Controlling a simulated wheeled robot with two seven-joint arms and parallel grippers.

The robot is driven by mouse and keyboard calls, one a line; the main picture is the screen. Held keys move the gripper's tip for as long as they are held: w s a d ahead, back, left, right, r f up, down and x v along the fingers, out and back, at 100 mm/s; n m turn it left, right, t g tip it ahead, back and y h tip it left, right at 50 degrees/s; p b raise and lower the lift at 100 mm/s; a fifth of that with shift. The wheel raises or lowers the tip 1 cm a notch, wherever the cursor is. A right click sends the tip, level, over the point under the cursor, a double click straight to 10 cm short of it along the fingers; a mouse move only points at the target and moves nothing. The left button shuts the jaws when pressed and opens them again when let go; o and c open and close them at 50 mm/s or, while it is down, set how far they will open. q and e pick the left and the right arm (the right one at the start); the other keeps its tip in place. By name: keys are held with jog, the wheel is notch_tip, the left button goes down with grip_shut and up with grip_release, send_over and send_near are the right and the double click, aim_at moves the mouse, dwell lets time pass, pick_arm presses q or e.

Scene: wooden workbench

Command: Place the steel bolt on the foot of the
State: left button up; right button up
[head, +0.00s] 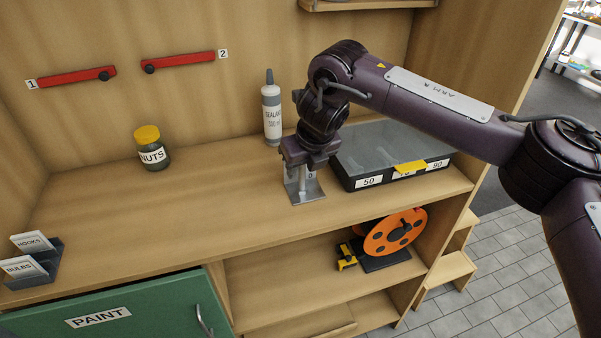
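My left gripper is not in view.
A sealant bottle (271,112) and a NUTS jar (152,149) stand at the back. A clear-lidded dark case (347,177) lies right of the gripper. A card holder (48,262) sits far left. An orange reel (396,233) is on the shelf below. The bench's left middle is clear.

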jog(key=v, duration=0.9)
